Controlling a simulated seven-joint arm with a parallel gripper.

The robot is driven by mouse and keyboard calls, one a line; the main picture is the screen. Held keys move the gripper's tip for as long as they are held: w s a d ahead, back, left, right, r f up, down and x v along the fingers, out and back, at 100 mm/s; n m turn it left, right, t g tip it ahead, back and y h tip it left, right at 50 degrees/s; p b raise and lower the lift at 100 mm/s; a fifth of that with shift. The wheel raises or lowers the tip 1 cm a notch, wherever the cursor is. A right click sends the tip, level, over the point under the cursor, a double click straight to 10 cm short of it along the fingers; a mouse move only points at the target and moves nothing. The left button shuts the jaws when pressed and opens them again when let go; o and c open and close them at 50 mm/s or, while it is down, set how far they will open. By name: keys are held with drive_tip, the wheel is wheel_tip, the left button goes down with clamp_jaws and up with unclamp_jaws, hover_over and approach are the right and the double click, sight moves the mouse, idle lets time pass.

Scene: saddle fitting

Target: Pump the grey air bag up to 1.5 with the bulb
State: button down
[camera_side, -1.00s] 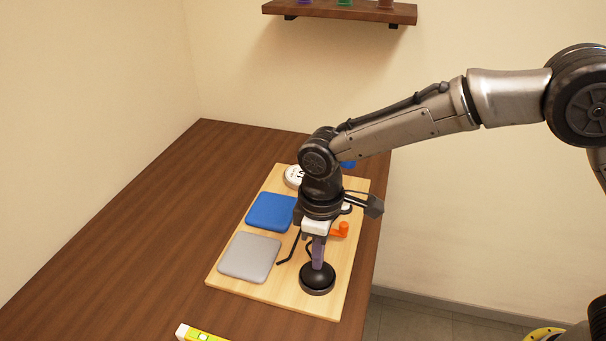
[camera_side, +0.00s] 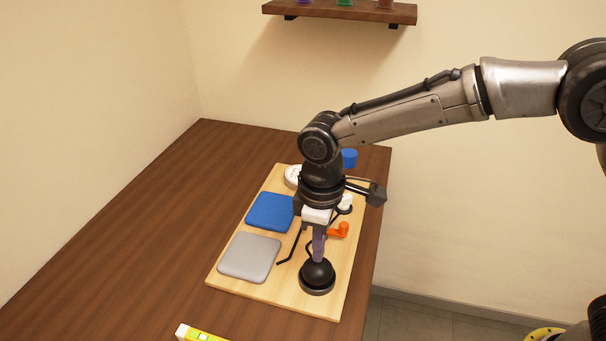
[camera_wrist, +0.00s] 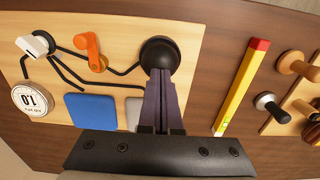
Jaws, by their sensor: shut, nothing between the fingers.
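The black rubber bulb (camera_side: 317,276) sits in its round base at the front right of the light wooden board. My gripper (camera_side: 318,258) is shut and empty, pointing down, its tips at or just above the bulb's top; contact cannot be told. In the wrist view the closed fingers (camera_wrist: 162,75) overlap the edge of the bulb (camera_wrist: 160,52). The grey air bag (camera_side: 250,257) lies flat left of the bulb; my gripper mostly hides it in the wrist view. The round white gauge (camera_wrist: 30,102) shows tilted digits that look like 1.0. It is partly hidden in the side view.
A blue bag (camera_side: 270,211) lies behind the grey one. An orange lever (camera_side: 340,230), a white-topped fitting (camera_side: 345,203) and black tubes stand close to my gripper. A yellow bar (camera_side: 200,334) lies off the board. The table's left side is clear.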

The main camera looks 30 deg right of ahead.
drive_tip(key=shift+f, duration=0.15)
drive_tip(key=shift+f, duration=1.6)
drive_tip(key=shift+r, duration=1.75)
drive_tip(key=shift+r, duration=2.55)
